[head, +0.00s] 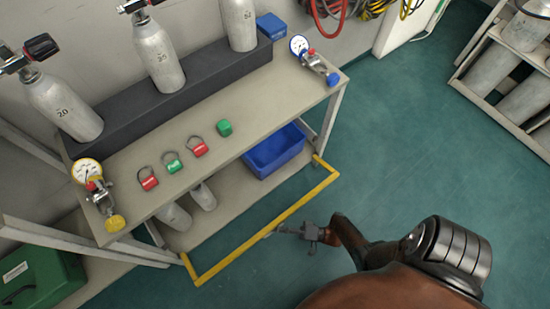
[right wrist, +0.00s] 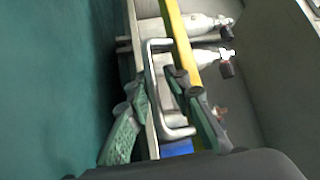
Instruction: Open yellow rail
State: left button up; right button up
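The yellow rail (head: 270,222) runs low along the front of the workbench, with a short end arm at each side. It also shows in the right wrist view (right wrist: 179,42), where a grey U-shaped handle (right wrist: 153,90) is beside it. My right gripper (head: 290,231) is just outside the rail's long bar, near its middle. In the right wrist view its green-padded fingers (right wrist: 155,84) are apart, one on each side of the handle's long bar. I see no clear grip on it. My left gripper is not in view.
The workbench (head: 240,125) carries gauges with yellow and blue knobs, red and green tags, and grey cylinders. A blue bin (head: 272,152) and more cylinders sit beneath it. A cylinder rack (head: 505,75) stands at the right. The green floor (head: 400,140) between is clear.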

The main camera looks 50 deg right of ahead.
jog(key=shift+o, duration=0.2)
jog(key=v, duration=0.7)
jog(key=shift+s, duration=0.2)
